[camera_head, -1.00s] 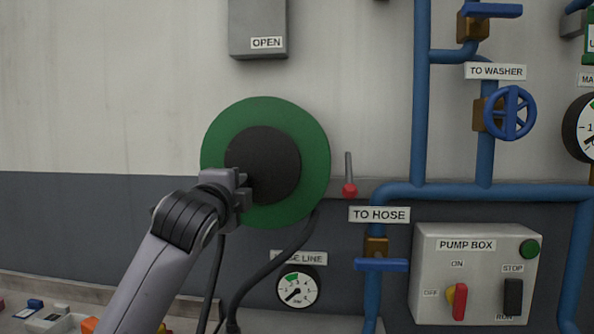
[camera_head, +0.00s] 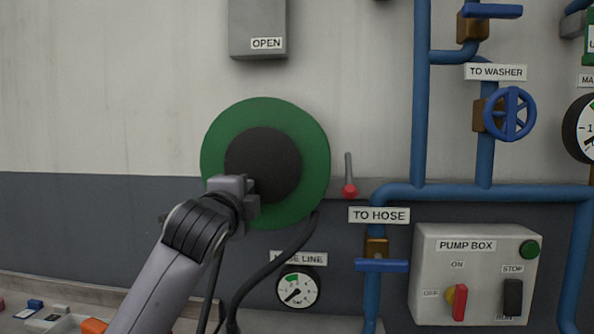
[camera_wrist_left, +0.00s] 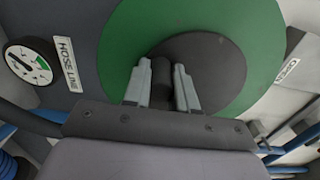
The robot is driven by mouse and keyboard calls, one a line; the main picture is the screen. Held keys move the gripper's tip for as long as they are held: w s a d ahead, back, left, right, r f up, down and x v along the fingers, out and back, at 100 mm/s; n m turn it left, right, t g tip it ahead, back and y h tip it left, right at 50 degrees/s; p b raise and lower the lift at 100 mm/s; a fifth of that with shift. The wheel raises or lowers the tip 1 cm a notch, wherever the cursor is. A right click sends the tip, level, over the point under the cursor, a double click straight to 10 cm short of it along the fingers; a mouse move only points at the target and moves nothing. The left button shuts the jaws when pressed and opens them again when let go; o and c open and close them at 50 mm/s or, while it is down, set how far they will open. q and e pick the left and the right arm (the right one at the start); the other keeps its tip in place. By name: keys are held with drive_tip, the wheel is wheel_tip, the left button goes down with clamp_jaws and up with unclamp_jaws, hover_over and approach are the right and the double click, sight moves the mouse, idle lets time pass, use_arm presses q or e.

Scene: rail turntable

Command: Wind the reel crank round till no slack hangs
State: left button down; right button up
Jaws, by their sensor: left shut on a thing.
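The hose reel is a green disc (camera_head: 300,130) with a black hub (camera_head: 265,155) on the wall, left of the middle in the head view. It also fills the top of the left wrist view (camera_wrist_left: 245,50). My left gripper (camera_head: 248,190) is at the hub's lower left edge. In the left wrist view its two fingers (camera_wrist_left: 162,85) are shut around a dark crank handle (camera_wrist_left: 161,78). The arm hides most of the handle in the head view. A black hose (camera_head: 262,270) hangs in a curve below the reel. My right gripper is not in view.
A red-tipped lever (camera_head: 349,180) is close to the reel's right. Blue pipes (camera_head: 420,110) and the pump box (camera_head: 475,270) are farther right. A hose line gauge (camera_head: 297,288) is below. A grey box marked OPEN (camera_head: 258,25) is above. Open wall lies left.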

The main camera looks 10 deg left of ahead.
sight(271, 195)
use_arm(q)
drive_tip(key=shift+d+f, duration=0.4)
drive_tip(key=shift+d, duration=0.2)
drive_tip(key=shift+d, duration=0.15)
drive_tip(key=shift+d+f+p, duration=0.15)
drive_tip(key=shift+d+p, duration=0.2)
drive_tip(key=shift+d, duration=0.35)
drive_tip(key=shift+d, duration=0.1)
drive_tip(key=shift+d+r+p, duration=0.2)
drive_tip(key=shift+d+p, duration=0.25)
drive_tip(key=shift+d, duration=0.1)
